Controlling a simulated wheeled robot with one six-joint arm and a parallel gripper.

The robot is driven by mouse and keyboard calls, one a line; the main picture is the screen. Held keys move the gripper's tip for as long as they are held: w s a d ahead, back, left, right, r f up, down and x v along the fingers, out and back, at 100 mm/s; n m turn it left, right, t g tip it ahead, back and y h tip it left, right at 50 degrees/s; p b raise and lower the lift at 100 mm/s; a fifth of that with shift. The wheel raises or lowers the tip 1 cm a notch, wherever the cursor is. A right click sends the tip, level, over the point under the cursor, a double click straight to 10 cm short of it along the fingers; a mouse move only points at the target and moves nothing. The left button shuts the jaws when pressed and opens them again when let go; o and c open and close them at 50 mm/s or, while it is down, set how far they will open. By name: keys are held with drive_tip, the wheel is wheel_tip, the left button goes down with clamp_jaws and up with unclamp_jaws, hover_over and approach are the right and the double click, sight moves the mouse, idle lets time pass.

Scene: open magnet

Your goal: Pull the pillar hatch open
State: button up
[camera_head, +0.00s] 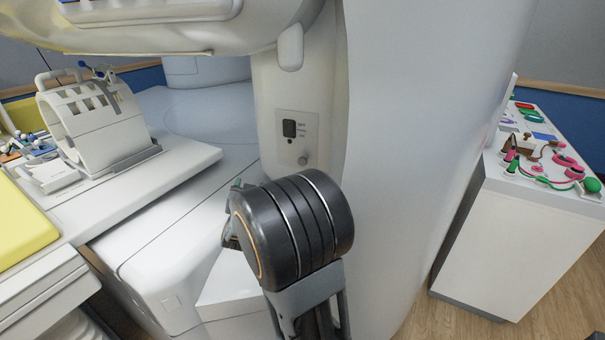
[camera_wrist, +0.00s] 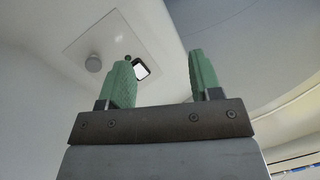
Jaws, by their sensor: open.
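The pillar hatch (camera_head: 284,154) is a small pale panel on the white pillar, left of the big white column in the head view. It has a dark rectangular part, small lettering and a round knob (camera_head: 303,160). It looks flush with the pillar. The hatch also shows tilted in the wrist view (camera_wrist: 115,32), with the knob (camera_wrist: 93,63) at left. My gripper (camera_wrist: 160,62) is open with two green fingers and nothing between them. The left finger partly overlaps the dark part in that view. In the head view, my dark wrist hides most of the gripper, below the hatch.
A white table (camera_head: 185,165) with a coil frame (camera_head: 95,115) lies at left, with a yellow pad (camera_head: 22,218) nearer. A white cabinet (camera_head: 520,235) with coloured cables stands at right. The big white column (camera_head: 400,150) rises close beside my arm. Wooden floor shows at lower right.

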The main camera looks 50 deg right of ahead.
sight(302, 163)
drive_tip(key=s+d+f+m+g+h+b, duration=0.3)
drive_tip(key=s+d+m+g+h, duration=0.3)
drive_tip(key=d+h, duration=0.25)
drive_tip(key=shift+h, duration=0.35)
drive_tip(key=p+x, duration=0.2)
drive_tip(key=x, duration=1)
drive_tip(key=shift+d+r, duration=0.1)
drive_tip(key=shift+c, duration=0.4)
clamp_jaws()
